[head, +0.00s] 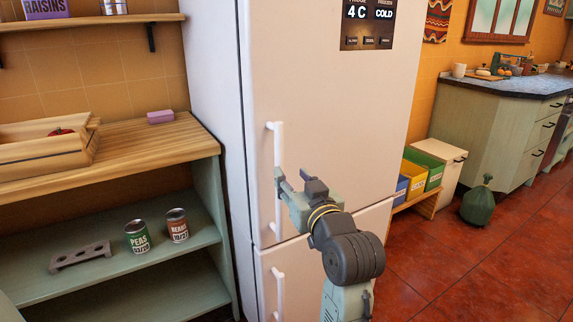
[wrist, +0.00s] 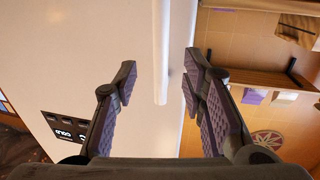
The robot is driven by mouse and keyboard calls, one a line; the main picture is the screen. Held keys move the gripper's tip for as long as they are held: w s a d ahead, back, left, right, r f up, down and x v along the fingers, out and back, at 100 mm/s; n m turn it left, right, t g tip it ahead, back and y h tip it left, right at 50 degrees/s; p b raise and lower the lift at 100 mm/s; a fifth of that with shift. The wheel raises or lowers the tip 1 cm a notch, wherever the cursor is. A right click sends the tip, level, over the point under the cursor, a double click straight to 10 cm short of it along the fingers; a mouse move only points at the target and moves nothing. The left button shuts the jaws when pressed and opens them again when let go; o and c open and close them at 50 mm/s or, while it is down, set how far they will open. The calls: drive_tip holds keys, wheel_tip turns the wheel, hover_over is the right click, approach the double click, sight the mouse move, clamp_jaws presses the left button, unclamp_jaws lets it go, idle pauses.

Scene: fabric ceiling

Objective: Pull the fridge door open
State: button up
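The white fridge door (head: 330,120) looks shut, with a long vertical white handle (head: 278,145) along its left edge. My gripper (head: 286,182) is at the lower half of this handle, coming from the right front. In the wrist view, the handle (wrist: 161,45) runs down between the two spread fingers of my gripper (wrist: 158,82). There are visible gaps on both sides, so the fingers appear apart from it. Part of the handle is hidden behind my gripper in the head view.
A lower fridge door with its own handle (head: 279,292) is below. A wooden counter and green shelves with cans (head: 138,237) stand close on the left. Coloured bins (head: 415,178) and a green counter (head: 478,135) are at the right. Red floor there is mostly clear.

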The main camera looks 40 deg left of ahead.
sight(281, 162)
drive_tip(key=p+x, duration=0.1)
drive_tip(key=x, duration=0.8)
drive_tip(key=shift+w+a, duration=0.1)
drive_tip(key=shift+a, duration=0.15)
clamp_jaws()
idle(0.5)
